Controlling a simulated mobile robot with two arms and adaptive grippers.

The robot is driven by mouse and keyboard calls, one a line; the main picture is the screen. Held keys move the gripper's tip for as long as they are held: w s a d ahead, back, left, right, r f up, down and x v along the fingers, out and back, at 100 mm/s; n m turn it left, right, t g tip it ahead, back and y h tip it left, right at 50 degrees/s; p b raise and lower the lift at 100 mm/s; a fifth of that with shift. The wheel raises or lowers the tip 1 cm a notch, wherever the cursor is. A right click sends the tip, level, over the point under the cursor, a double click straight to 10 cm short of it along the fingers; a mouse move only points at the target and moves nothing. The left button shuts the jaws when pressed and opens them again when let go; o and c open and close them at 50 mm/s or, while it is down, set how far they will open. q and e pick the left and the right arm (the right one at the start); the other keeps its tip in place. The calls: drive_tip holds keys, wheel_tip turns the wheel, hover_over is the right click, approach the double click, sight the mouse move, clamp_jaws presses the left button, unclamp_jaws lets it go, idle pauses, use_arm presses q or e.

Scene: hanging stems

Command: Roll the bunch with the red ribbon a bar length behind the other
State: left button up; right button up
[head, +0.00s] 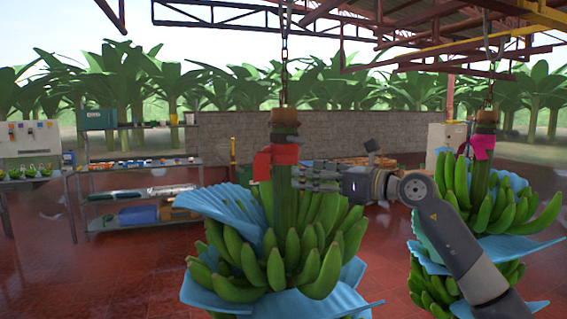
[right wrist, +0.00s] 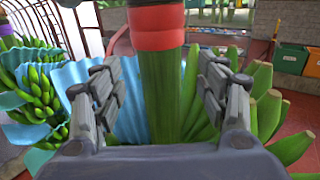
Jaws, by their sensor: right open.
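The bunch with the red ribbon (head: 275,160) hangs from a chain in the middle of the head view, with blue sheets between its green bananas (head: 290,250). My right gripper (head: 305,180) reaches in from the right at its stem, just below the ribbon. In the right wrist view the green stem (right wrist: 167,95) stands between the two open fingers (right wrist: 165,95), with gaps on both sides. The red ribbon also shows above them (right wrist: 156,28). The other bunch, with a pink ribbon (head: 482,146), hangs at the right, partly hidden by my right arm. My left gripper is not in view.
Metal shelves (head: 140,190) with boxes and a table (head: 35,175) stand at the left. A grey block wall (head: 345,135) runs behind. Overhead are red and yellow beams (head: 420,60). Red floor (head: 110,270) is open at the left front.

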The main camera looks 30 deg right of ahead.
sight(284, 171)
drive_tip(key=p+x, duration=0.2)
drive_tip(key=x, duration=0.4)
drive_tip(key=shift+a+r+p, duration=0.1)
drive_tip(key=shift+a+p, duration=0.05)
drive_tip(key=shift+p, duration=0.15)
drive_tip(key=shift+p+x, duration=0.45)
drive_tip(key=shift+x, duration=0.6)
drive_tip(key=shift+f, duration=0.25)
drive_tip(key=shift+w, duration=0.1)
drive_tip(key=shift+c, duration=1)
drive_tip(key=c, duration=1.3)
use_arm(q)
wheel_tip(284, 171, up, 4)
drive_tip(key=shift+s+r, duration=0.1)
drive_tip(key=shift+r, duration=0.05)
